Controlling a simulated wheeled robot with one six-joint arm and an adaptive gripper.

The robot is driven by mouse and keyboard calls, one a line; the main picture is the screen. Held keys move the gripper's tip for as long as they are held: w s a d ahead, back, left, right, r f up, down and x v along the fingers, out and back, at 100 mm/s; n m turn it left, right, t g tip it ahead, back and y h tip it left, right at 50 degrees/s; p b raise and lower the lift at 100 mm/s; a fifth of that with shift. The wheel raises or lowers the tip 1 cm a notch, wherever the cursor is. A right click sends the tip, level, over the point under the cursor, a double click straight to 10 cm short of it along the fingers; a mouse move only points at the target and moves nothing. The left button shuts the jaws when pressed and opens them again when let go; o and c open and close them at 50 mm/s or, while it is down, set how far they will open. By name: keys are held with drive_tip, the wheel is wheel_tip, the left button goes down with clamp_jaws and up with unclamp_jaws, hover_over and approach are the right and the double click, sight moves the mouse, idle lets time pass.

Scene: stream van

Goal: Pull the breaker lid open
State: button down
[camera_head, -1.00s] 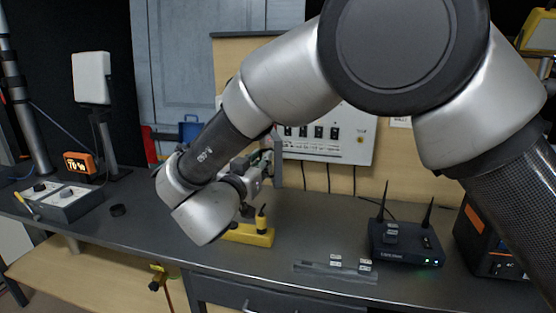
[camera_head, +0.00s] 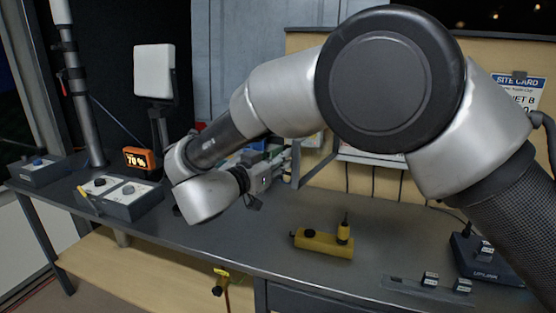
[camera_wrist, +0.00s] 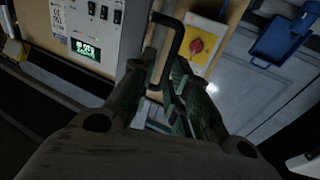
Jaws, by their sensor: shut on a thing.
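My gripper (camera_wrist: 165,85) is shut on a black bar handle (camera_wrist: 176,28) in the wrist view, with a finger on each side of its lower part. In the head view my gripper (camera_head: 284,163) is left of the breaker box (camera_head: 370,157), largely behind my arm. A thin grey upright edge (camera_head: 297,165) beside the fingers appears to be the breaker lid, seen nearly edge-on. The box front with its switches (camera_wrist: 105,13) and a green display (camera_wrist: 86,48) shows in the wrist view. My arm hides most of the box in the head view.
A red and yellow rotary switch (camera_wrist: 197,45) is beside the handle. Below my gripper, a yellow block (camera_head: 322,243) stands on the dark bench. A grey control box (camera_head: 122,197) and orange display (camera_head: 141,160) are at left, a router (camera_head: 485,255) at right.

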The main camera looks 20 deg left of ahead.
drive_tip(key=shift+w+d+r, duration=0.2)
drive_tip(key=shift+w, duration=0.2)
drive_tip(key=shift+w+d+r, duration=0.15)
drive_tip(key=shift+w, duration=0.25)
drive_tip(key=c, duration=1.7)
unclamp_jaws()
drive_tip(key=shift+o, duration=0.7)
drive_tip(key=shift+w+d+f, duration=0.1)
drive_tip(key=shift+w+d, duration=0.2)
drive_tip(key=shift+w, duration=0.1)
drive_tip(key=v, duration=1.2)
drive_tip(key=shift+a, duration=0.15)
drive_tip(key=shift+f+m, duration=0.1)
drive_tip(key=shift+m, duration=0.2)
